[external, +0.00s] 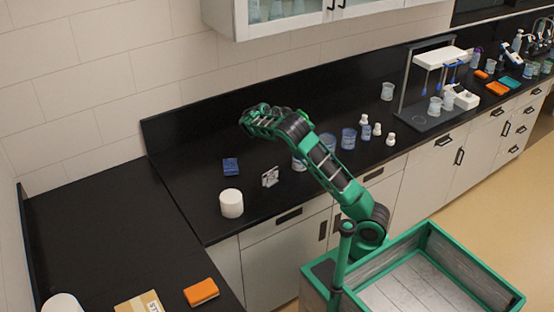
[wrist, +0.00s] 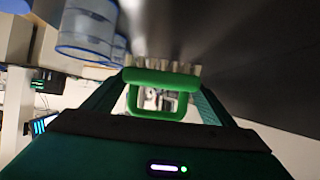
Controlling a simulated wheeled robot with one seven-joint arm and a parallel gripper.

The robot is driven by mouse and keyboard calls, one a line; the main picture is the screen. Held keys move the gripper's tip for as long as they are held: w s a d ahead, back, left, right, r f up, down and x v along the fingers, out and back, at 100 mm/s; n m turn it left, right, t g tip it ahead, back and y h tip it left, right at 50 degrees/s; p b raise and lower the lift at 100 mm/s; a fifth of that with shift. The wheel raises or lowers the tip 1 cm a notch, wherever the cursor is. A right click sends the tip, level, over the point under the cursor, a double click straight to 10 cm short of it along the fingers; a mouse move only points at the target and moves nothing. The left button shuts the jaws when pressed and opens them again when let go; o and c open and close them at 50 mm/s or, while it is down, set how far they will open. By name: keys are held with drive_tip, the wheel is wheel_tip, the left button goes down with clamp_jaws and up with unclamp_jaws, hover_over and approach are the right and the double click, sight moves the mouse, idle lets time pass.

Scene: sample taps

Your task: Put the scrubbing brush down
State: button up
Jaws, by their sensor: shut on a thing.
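My gripper (external: 250,118) is raised above the black counter (external: 190,185), left of the blue-tinted beakers. In the wrist view, my gripper (wrist: 162,92) is shut on the scrubbing brush (wrist: 165,72), which shows pale bristles beyond a green loop-shaped part. The bristles face away from the wrist, towards a dark surface; whether they touch it I cannot tell. In the external view the brush is too small or hidden to make out.
A blue sponge (external: 231,166), a white cylinder (external: 231,204) and a small silvery item (external: 270,177) stand on the counter. Blue-tinted beakers (external: 348,138) and white bottles (external: 377,129) are to the right.

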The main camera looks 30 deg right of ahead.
drive_tip(key=x, duration=0.4)
drive_tip(key=w+x, duration=0.1)
drive_tip(key=x, duration=0.3)
drive_tip(key=w+x, duration=0.1)
drive_tip(key=x, duration=0.3)
drive_tip(key=shift+w+f, duration=0.25)
drive_tip(key=shift+f, duration=2.15)
drive_tip(key=o, duration=1.1)
drive_tip(key=shift+c, duration=0.2)
drive_tip(key=v, duration=1.2)
